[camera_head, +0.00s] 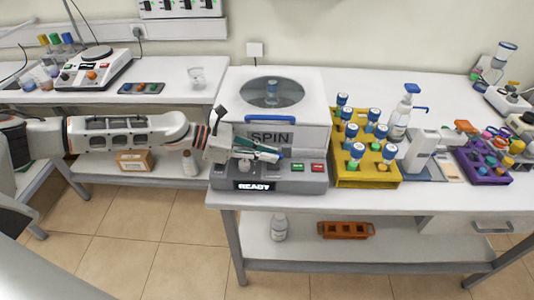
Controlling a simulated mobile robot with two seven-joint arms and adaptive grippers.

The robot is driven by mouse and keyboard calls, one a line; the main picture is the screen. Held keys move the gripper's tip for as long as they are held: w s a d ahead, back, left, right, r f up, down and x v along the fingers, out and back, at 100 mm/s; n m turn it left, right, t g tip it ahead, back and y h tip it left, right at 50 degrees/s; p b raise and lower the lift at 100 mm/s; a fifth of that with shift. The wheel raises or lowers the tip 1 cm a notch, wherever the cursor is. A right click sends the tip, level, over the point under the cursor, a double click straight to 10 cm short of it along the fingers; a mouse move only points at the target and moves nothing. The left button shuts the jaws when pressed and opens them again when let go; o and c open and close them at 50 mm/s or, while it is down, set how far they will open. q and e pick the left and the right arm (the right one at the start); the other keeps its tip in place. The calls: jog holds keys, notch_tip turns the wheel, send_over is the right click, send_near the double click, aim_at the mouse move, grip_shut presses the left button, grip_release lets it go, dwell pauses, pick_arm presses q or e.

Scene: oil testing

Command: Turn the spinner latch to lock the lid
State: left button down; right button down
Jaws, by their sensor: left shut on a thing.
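The spinner (268,184) is a white and grey machine on the front left of the right table, with "READY" lit on its front panel. Its lid (240,93) is down, with a blue handle at the front and a round window showing a blue-capped bottle inside. My left gripper (276,154) reaches in from the left, low across the spinner's front under the "SPIN" label. Its fingers are shut around the small blue spinner latch (281,153), which they mostly hide. The latch's exact angle is hard to tell. My right gripper is not in view.
A yellow rack (367,183) of blue-capped bottles stands close to the spinner's right. Further right are a pump bottle (400,116), a white device (423,153) and a purple rack (484,168). A hotplate (94,70) stands on the left table. The table behind the bottles is clear.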

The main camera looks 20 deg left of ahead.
pick_arm(q)
jog(key=shift+r, duration=0.1)
jog(key=c, duration=2.1)
grip_release()
jog(key=shift+a, duration=0.1)
jog(key=v, duration=1.1)
jog(key=shift+s+a+r, duration=0.1)
jog(key=shift+s+a, duration=0.05)
jog(key=shift+a, duration=0.15)
